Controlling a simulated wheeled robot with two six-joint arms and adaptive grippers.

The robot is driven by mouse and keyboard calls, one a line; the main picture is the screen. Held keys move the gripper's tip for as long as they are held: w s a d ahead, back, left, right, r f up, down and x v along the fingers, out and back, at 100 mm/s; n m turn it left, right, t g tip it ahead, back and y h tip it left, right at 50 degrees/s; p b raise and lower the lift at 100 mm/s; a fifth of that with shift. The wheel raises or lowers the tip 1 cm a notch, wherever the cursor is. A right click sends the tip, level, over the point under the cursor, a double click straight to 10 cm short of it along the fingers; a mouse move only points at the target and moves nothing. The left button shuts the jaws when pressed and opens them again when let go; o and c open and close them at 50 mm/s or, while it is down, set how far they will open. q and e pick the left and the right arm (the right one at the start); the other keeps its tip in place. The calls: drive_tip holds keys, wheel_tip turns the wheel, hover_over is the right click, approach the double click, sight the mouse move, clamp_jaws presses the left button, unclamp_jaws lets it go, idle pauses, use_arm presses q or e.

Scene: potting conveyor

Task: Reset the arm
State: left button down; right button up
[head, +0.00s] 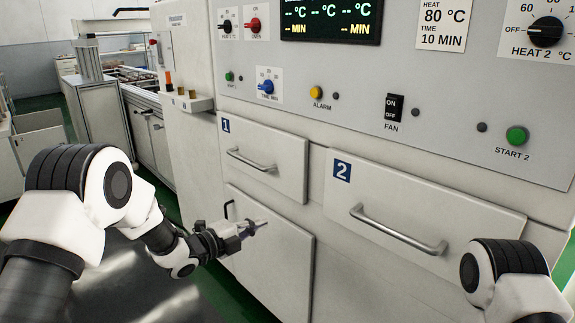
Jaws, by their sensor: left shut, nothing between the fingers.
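My left arm comes in from the left, and its gripper (256,226) is in front of the lower cabinet door (268,262), below drawer 1 (262,158). The left gripper is shut and empty, its fingers pointing right. I cannot tell whether it touches the door. My right arm shows only as a white and black link at the lower right, and its gripper is out of view. Drawer 1 and drawer 2 (450,213) both look closed, each with a metal bar handle.
The control panel (385,110) above carries knobs, a FAN switch (393,107), a yellow ALARM button (315,92) and a green START 2 button (516,136). A shiny dark surface (130,275) lies at the lower left. Benches and cabinets stand farther back left, with green floor between.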

use_arm(q)
drive_tip(key=s+a+f+n+g+y, duration=0.1)
drive_tip(key=s+f+n, duration=0.15)
drive_tip(key=f, duration=0.45)
drive_tip(key=s+f+n+g+y, duration=0.15)
drive_tip(key=s+f, duration=0.25)
drive_tip(key=f, duration=0.4)
drive_tip(key=s+a+f+n+g+y, duration=0.3)
drive_tip(key=s+f+n, duration=0.2)
drive_tip(key=s+f, duration=0.55)
drive_tip(key=s+a+f+n+g+y, duration=0.25)
drive_tip(key=s+f+n, duration=0.4)
drive_tip(key=s, duration=0.65)
drive_tip(key=s+a+n+g+y, duration=0.4)
drive_tip(key=s+n, duration=0.5)
drive_tip(key=s, duration=0.7)
wheel_tip(320, 180, up, 19)
drive_tip(key=a+n+p, duration=0.1)
drive_tip(key=p, duration=1.8)
drive_tip(key=shift+w+g+h+p, duration=0.15)
drive_tip(key=shift+g+h+p, duration=0.15)
drive_tip(key=shift+g+h, duration=0.1)
drive_tip(key=shift+r, duration=0.15)
